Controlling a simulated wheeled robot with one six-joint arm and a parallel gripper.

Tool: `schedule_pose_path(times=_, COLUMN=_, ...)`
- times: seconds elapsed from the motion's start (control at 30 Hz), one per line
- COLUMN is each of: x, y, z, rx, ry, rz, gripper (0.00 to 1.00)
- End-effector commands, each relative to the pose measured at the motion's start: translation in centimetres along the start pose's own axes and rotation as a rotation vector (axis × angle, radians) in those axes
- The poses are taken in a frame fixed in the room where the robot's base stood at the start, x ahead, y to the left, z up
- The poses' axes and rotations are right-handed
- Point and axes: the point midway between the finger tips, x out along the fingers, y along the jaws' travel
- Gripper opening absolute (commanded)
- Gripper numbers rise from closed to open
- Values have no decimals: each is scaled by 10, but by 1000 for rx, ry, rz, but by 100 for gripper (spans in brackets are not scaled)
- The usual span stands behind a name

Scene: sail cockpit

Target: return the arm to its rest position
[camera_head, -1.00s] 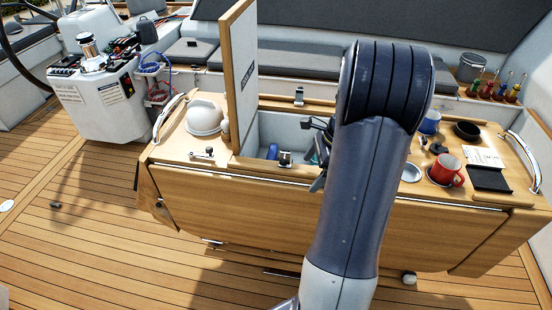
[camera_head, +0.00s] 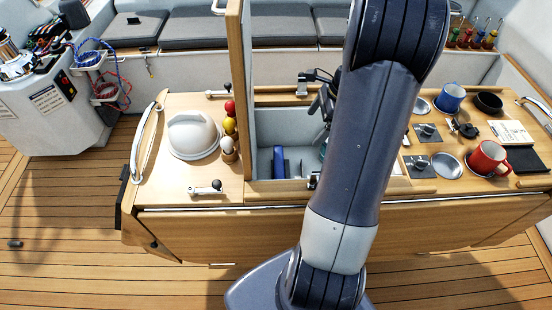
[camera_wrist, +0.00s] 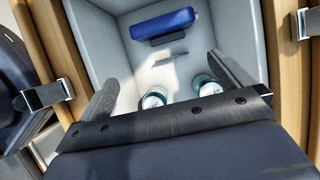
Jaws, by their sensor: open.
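My arm rises through the middle of the head view, in front of the cockpit table. My gripper (camera_head: 322,108) shows partly beside the arm, over the open compartment in the table. In the wrist view my gripper (camera_wrist: 165,95) has its two dark fingers wide apart with nothing between them. It points down into the pale compartment (camera_wrist: 105,55). A blue case (camera_wrist: 162,24) lies in the compartment, and two round-topped items (camera_wrist: 207,86) sit near the fingers, partly hidden by the gripper body.
An upright lid (camera_head: 238,90) stands at the compartment's left. A white dome (camera_head: 192,134) is left of it. At right are a red mug (camera_head: 488,158), a blue mug (camera_head: 451,98) and a black bowl (camera_head: 488,103). Deck floor (camera_head: 75,215) at left is mostly clear.

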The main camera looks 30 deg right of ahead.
Motion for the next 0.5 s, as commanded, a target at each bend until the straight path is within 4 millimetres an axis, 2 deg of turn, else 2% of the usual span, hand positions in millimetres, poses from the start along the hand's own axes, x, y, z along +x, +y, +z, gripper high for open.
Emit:
schedule_pose_path(times=0.27, x=17, y=0, z=-1, rx=0, ry=0, rz=1, gripper=100)
schedule_pose_path(times=0.5, x=48, y=0, z=-2, rx=-2, ry=0, rz=2, gripper=100)
